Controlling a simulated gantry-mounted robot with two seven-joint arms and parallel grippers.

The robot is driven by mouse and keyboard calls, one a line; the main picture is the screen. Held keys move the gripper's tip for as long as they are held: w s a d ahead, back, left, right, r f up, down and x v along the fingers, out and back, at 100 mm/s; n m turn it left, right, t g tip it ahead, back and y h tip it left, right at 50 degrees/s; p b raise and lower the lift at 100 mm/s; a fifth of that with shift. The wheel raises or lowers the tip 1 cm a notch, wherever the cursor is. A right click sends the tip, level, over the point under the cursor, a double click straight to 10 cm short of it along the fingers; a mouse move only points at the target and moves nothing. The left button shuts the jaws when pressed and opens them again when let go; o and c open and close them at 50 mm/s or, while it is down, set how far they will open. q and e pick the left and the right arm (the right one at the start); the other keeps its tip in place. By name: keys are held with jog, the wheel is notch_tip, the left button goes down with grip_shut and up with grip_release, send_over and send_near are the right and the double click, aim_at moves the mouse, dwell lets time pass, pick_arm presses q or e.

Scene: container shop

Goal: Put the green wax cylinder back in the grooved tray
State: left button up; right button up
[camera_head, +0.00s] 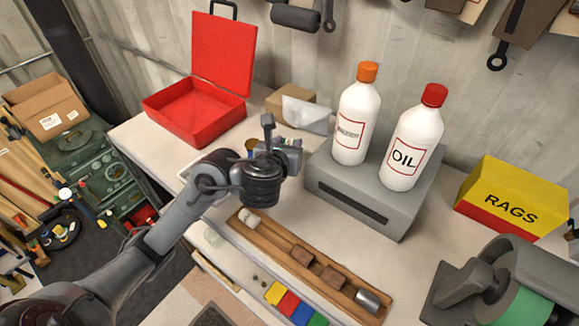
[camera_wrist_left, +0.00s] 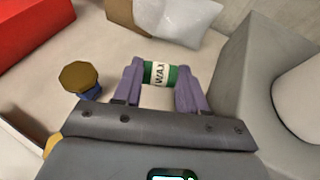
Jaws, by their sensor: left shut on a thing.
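The green wax cylinder (camera_wrist_left: 160,73), with a white WAX label, lies crosswise between the purple fingers of my left gripper (camera_wrist_left: 158,88) in the left wrist view. The gripper is shut on it. In the head view my left gripper (camera_head: 290,146) is over the bench, behind the tray's left end, and mostly hides the cylinder. The grooved tray (camera_head: 275,239) is a long wooden strip running toward the lower right. It holds white pieces at its left end, brown blocks along its middle and a metal cylinder at its right end. My right gripper is out of view.
A grey box (camera_head: 355,198) bearing a white orange-capped bottle (camera_head: 356,112) and an oil bottle (camera_head: 411,140) stands right of my gripper. A jar with a yellow-brown lid (camera_wrist_left: 80,78) is close on its left. An open red case (camera_head: 195,110) stands at the back left.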

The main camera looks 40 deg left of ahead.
pick_arm(q)
jog(key=shift+f+b, duration=1.4)
jog(key=shift+f, duration=0.9)
jog(key=shift+f, duration=0.15)
jog(key=o, duration=1)
jog(key=shift+o, duration=0.2)
